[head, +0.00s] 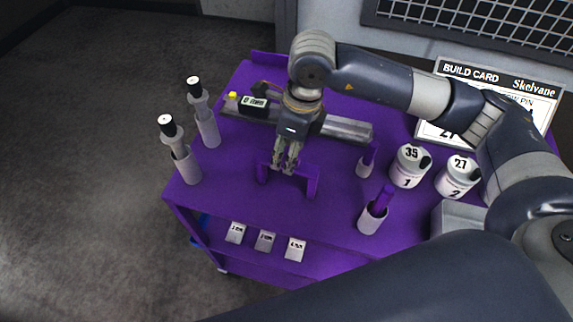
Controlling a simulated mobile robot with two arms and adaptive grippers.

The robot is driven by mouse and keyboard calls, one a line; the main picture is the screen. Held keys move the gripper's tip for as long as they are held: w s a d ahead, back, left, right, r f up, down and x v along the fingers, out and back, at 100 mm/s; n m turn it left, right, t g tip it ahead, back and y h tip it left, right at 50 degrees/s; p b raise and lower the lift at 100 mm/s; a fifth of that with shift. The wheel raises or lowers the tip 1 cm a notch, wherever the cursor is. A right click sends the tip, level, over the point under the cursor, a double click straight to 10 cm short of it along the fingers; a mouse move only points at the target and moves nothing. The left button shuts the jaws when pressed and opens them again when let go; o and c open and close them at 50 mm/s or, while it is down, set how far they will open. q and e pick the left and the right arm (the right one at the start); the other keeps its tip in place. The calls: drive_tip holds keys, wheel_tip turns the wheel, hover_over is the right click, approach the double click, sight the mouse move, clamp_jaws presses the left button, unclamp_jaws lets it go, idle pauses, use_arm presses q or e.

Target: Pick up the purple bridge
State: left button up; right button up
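The purple bridge (311,183) stands upright on the purple cart top, its two legs and part of its crossbar visible in the head view. My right gripper (285,167) points down at the middle of the crossbar, its fingertips at the bar and hiding part of it. I cannot tell whether the fingers are closed on the bar or only around it. My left gripper is not in view.
Two grey cylinders with black tops (186,162) (206,122) stand at the left edge. A metal rail with a digital readout (255,103) lies behind the bridge. White canisters (409,167) (457,178) and purple-topped cylinders (374,215) (366,163) stand to the right. Small labelled blocks (265,241) lie on the lower shelf.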

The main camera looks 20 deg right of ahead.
wheel_tip(320, 180, down, 2)
drive_tip(key=shift+w+a+f+p, duration=0.1)
drive_tip(key=shift+a+f+p, duration=0.05)
drive_tip(key=shift+p, duration=0.25)
drive_tip(key=shift+w+f, duration=0.1)
drive_tip(key=shift+f, duration=0.4)
clamp_jaws()
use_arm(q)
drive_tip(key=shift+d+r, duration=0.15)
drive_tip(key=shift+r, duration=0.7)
use_arm(e)
drive_tip(key=shift+r, duration=0.1)
